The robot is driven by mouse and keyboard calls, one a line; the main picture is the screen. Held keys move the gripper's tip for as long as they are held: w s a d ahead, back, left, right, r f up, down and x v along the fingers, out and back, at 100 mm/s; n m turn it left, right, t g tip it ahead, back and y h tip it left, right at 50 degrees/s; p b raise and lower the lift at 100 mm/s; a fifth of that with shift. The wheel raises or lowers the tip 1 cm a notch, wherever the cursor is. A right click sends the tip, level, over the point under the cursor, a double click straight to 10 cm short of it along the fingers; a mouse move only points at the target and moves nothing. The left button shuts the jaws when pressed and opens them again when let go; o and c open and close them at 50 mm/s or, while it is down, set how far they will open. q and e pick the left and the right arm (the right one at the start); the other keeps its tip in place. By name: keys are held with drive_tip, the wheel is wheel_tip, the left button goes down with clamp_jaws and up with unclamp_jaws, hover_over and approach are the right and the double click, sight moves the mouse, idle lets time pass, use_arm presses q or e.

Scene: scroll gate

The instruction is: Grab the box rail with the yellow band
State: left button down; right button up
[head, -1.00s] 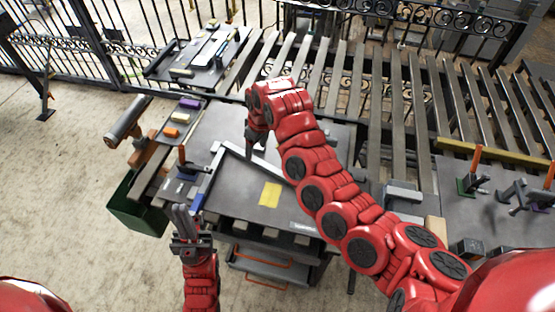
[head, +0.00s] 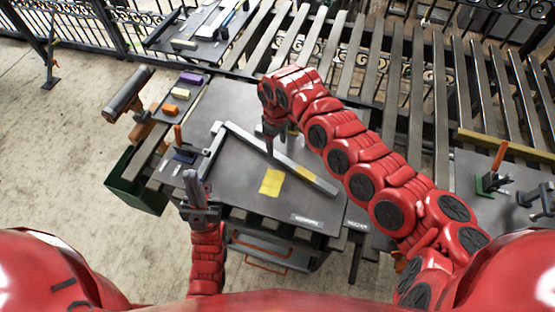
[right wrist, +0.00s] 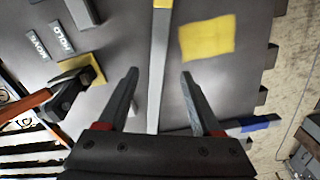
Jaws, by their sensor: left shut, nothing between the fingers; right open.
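The box rail (head: 250,142) is a long thin grey bar lying diagonally across the dark tabletop, with a yellow band (head: 305,173) toward its lower-right end. In the right wrist view the rail (right wrist: 157,75) runs upright in the picture, and its band (right wrist: 160,4) shows at the top edge. My right gripper (head: 271,149) points down at the rail's middle. In its wrist view the open fingers (right wrist: 158,74) appear on either side of the rail, with gaps. I cannot tell their exact height. My left gripper (head: 189,177) is shut and empty at the table's left front edge.
A flat yellow square (head: 271,182) lies near the rail. A clamp with an orange handle (head: 178,134) stands at the left, near small orange and purple blocks. A slatted conveyor (head: 345,65) runs behind. A green bin (head: 130,190) stands left of the table.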

sight(277, 155)
drive_tip(key=shift+s+f, duration=0.1)
drive_tip(key=shift+f, duration=0.35)
drive_tip(key=shift+a+f+p, duration=0.1)
drive_tip(key=shift+f+p, duration=0.1)
drive_tip(key=shift+p, duration=0.2)
drive_tip(key=f+p, duration=0.2)
drive_tip(key=f, duration=0.2)
drive_tip(key=shift+w+f, duration=0.1)
drive_tip(key=shift+w, duration=0.1)
drive_tip(key=shift+d+f, duration=0.2)
drive_tip(key=shift+f, duration=0.15)
clamp_jaws()
drive_tip(key=shift+w, duration=0.1)
